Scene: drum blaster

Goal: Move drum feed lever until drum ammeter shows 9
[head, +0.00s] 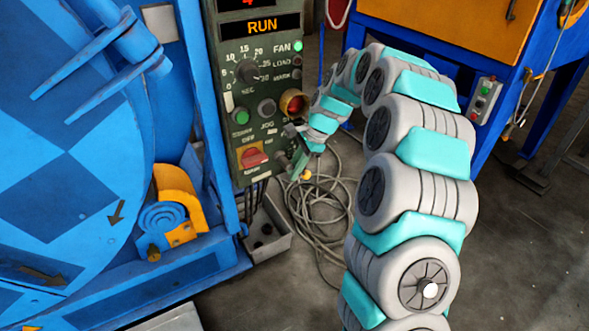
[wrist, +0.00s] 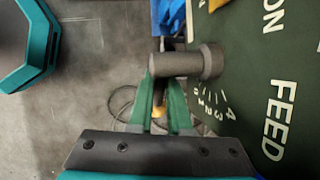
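The drum feed lever shows in the wrist view as a grey round bar (wrist: 185,65) standing out from the green panel, beside the word FEED and a small number scale. My gripper (wrist: 162,85) has its two green fingers at this bar, with the tips partly hidden behind it. A gap shows between the fingers, with something dark and yellowish in it. I cannot tell whether they grip the lever. In the head view my gripper (head: 297,158) is at the panel's lower right. A red digit display (head: 247,3), possibly the ammeter, is cut off at the top edge; its reading is unclear.
The green control panel (head: 262,120) carries a RUN display (head: 262,26), dials, buttons and a red switch (head: 253,157). The blue drum machine (head: 75,150) stands at left. Cables (head: 325,205) coil on the floor below. A blue and orange machine (head: 460,40) stands behind my arm.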

